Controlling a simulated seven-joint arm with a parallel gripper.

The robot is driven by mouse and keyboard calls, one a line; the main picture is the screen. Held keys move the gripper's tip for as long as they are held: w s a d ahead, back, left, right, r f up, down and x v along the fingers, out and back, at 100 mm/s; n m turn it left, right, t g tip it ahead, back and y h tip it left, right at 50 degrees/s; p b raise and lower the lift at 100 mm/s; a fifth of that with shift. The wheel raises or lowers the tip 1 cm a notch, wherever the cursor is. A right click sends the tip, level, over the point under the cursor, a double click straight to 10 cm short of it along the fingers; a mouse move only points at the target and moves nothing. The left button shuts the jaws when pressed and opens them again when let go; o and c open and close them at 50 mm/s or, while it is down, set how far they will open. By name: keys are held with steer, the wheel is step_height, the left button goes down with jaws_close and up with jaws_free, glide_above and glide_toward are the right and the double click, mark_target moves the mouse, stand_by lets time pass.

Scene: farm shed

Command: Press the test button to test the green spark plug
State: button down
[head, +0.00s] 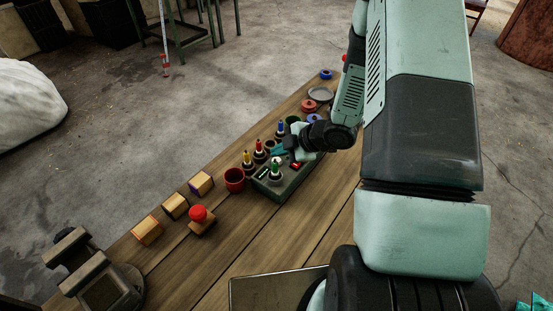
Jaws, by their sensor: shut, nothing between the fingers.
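A spark plug with a green band (276,169) stands upright on the front part of a dark green box (287,188) on the wooden bench. My gripper (277,151) is shut and empty, just above and behind the green plug, over the box; I cannot tell whether it touches anything. A small red part (295,165) shows on the box, right of the plug. A large red button (198,213) on a wooden base sits left of the box on the bench. No label shows which is the test button.
Yellow (247,158), red (259,146) and blue (281,128) spark plugs stand left of and behind my gripper. A red cup (234,179) stands left of the box. Wooden blocks (147,231) line the bench's left edge. A grey dish (320,94) is at the far end.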

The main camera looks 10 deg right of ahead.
mark_target(279, 161)
steer(key=shift+f, duration=0.1)
steer(key=shift+f, duration=0.35)
steer(key=shift+f, duration=0.4)
stand_by(0.8)
steer(key=shift+r, duration=0.85)
steer(key=shift+r, duration=0.1)
steer(key=shift+r, duration=2.4)
